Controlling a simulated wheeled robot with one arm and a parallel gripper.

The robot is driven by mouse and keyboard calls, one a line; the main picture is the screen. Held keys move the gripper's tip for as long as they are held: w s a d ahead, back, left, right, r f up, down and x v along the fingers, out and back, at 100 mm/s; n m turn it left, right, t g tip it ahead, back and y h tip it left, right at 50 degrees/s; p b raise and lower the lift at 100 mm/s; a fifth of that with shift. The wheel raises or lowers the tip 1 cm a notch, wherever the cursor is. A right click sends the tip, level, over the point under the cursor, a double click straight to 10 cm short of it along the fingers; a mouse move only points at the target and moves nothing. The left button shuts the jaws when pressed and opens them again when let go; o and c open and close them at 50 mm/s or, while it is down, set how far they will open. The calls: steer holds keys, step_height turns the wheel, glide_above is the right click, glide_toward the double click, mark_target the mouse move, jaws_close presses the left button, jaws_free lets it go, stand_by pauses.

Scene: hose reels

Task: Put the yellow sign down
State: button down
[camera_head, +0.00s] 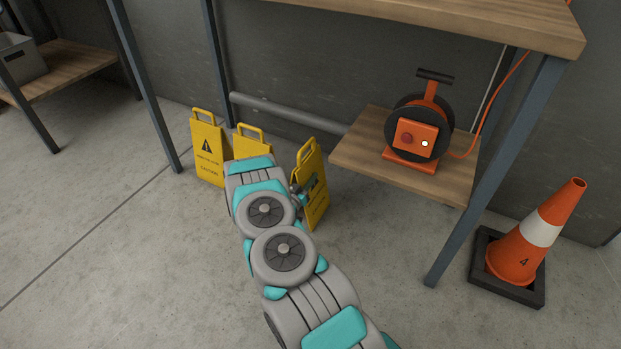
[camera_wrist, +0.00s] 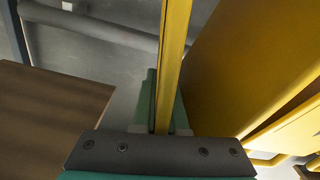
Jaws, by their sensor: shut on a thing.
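My gripper (camera_head: 304,190) is shut on the edge of a yellow sign (camera_head: 314,180), the rightmost of three in the head view. In the wrist view the sign's narrow edge (camera_wrist: 174,48) runs up from between the fingers of my gripper (camera_wrist: 165,95). The held sign looks nearly upright, with its handle at the top. Its lower end is close to the floor; I cannot tell whether it touches. My arm hides part of the sign's left side.
Two more yellow signs, the left one (camera_head: 208,150) and a middle one (camera_head: 249,142), stand to the left. A low wooden shelf (camera_head: 360,150) with an orange reel (camera_head: 417,138) is close on the right. A cone (camera_head: 530,240) stands farther right. Floor at left is clear.

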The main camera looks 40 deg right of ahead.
steer(key=shift+f, duration=0.1)
steer(key=c, duration=0.9)
jaws_free()
steer(key=shift+v, duration=3.95)
